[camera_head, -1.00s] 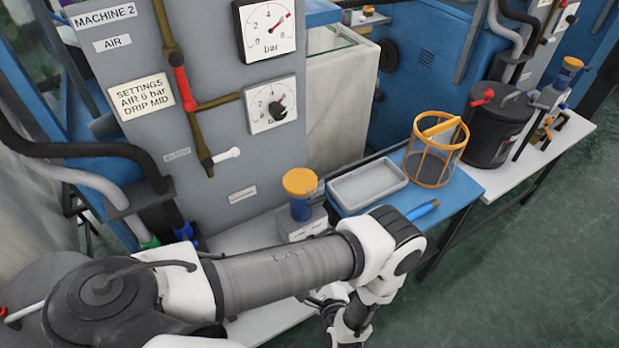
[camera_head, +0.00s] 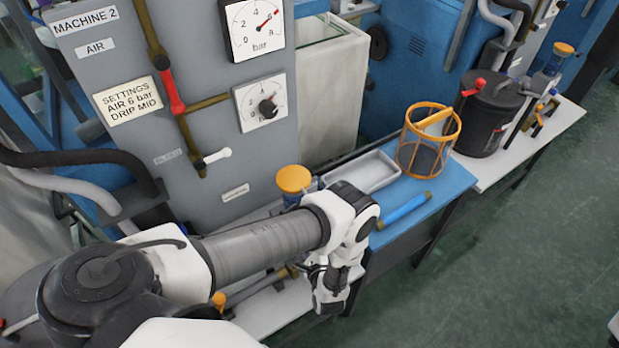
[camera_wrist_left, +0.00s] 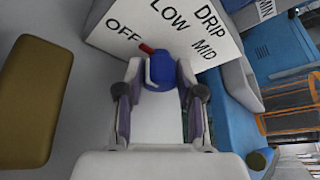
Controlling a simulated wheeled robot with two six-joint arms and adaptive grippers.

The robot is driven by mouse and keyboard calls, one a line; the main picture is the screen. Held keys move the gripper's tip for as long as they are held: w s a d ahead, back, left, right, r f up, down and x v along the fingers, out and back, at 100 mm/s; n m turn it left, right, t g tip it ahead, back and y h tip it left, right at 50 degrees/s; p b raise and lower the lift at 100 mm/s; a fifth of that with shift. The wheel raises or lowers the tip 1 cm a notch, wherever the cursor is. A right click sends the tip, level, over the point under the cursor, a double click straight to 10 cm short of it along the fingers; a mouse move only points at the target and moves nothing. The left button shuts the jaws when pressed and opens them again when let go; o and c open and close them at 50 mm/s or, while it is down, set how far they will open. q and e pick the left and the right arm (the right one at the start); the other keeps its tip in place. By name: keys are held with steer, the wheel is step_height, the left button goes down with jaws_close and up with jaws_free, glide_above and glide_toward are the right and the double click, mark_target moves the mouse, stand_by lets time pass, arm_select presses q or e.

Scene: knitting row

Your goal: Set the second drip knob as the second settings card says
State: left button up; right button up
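The second settings card (camera_head: 127,102), under the MACHINE 2 plate (camera_head: 86,20), reads "AIR 6 bar, DRIP MID". The second drip knob is the blue knob (camera_wrist_left: 164,70) with a red pointer in the left wrist view. Its pointer slants up-left, toward OFF on the white dial face (camera_wrist_left: 165,30), which also shows LOW and MID. My left gripper (camera_wrist_left: 160,88) is open, one finger on each side of the knob; contact cannot be told. In the head view my arm hides the knob, and only the orange-capped top (camera_head: 293,180) of the drip unit shows. My right gripper is not in view.
A white tray (camera_head: 362,172), orange basket (camera_head: 428,140) and blue tube (camera_head: 404,210) lie on the blue table. A dark pot (camera_head: 492,112) stands beyond.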

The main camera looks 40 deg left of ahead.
arm_select(q)
jaws_close()
steer(key=m+b, duration=0.1)
steer(key=m+g+b, duration=0.1)
steer(key=b, duration=0.1)
steer(key=shift+w+f+g, duration=0.1)
steer(key=shift+f+g, duration=0.1)
steer(key=shift+g, duration=0.1)
steer(key=m+g+y+b, duration=0.1)
steer(key=m+g+b, duration=0.1)
steer(key=m+b, duration=0.2)
steer(key=m+g+y+b, duration=0.1)
steer(key=m+g+b, duration=0.2)
steer(key=b, duration=0.6)
steer(key=shift+m+g+b, duration=0.3)
steer(key=shift+m+b, duration=0.1)
steer(key=shift+m, duration=0.2)
steer(key=m+g+y+b, duration=0.1)
steer(key=m+b, duration=0.2)
steer(key=shift+g+y, duration=0.4)
steer(key=shift+r+m+g+y+b, duration=0.15)
steer(key=shift+m+g+y+b, duration=0.45)
steer(key=shift+m+b, duration=0.9)
